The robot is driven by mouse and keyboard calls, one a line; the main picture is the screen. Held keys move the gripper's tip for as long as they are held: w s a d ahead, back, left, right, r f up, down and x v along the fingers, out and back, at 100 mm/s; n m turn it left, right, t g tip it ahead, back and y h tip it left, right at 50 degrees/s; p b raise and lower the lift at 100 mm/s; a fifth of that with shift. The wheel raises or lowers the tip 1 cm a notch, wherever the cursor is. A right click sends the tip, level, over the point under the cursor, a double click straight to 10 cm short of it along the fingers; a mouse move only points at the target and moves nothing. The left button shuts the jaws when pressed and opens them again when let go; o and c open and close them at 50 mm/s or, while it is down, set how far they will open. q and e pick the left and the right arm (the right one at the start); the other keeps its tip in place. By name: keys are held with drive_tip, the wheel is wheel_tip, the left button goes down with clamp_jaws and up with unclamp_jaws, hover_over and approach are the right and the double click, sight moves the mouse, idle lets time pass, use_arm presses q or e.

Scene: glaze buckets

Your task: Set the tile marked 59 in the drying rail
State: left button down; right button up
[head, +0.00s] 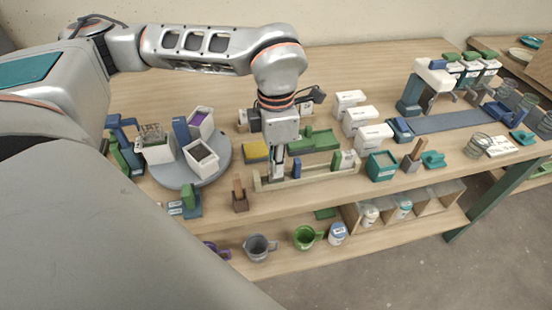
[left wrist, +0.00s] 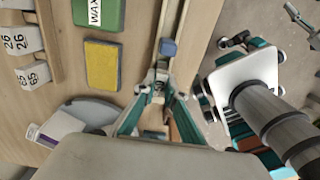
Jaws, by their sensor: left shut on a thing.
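The drying rail (head: 312,179) is a long, pale wooden holder near the front of the table. It also shows in the left wrist view (left wrist: 183,62). A blue piece (head: 297,168) stands in it, and green and white pieces stand at its right end. My left gripper (head: 277,176) points down at the rail's left part, left of the blue piece. It is shut on a small, pale, tile-like piece (left wrist: 161,75), mostly hidden by the fingers. I cannot read its number or tell whether it touches the rail. My right gripper is not in view.
A yellow-and-blue sponge (head: 256,151) and a green block marked WAX (left wrist: 95,14) lie behind the rail. A round grey turntable (head: 217,171) with white buckets stands at left. White numbered blocks (head: 359,119) and a teal box (head: 381,166) stand at right. Mugs are on the lower shelf.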

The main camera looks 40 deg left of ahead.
use_arm(q)
drive_tip(key=shift+f, duration=0.25)
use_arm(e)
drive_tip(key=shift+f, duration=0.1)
use_arm(q)
drive_tip(key=c, duration=2)
unclamp_jaws()
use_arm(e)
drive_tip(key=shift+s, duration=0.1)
use_arm(q)
drive_tip(key=shift+r+p, duration=1.35)
drive_tip(key=shift+r, duration=0.75)
drive_tip(key=shift+r+p, duration=1.05)
drive_tip(key=shift+r, duration=0.45)
drive_tip(key=shift+f, duration=0.1)
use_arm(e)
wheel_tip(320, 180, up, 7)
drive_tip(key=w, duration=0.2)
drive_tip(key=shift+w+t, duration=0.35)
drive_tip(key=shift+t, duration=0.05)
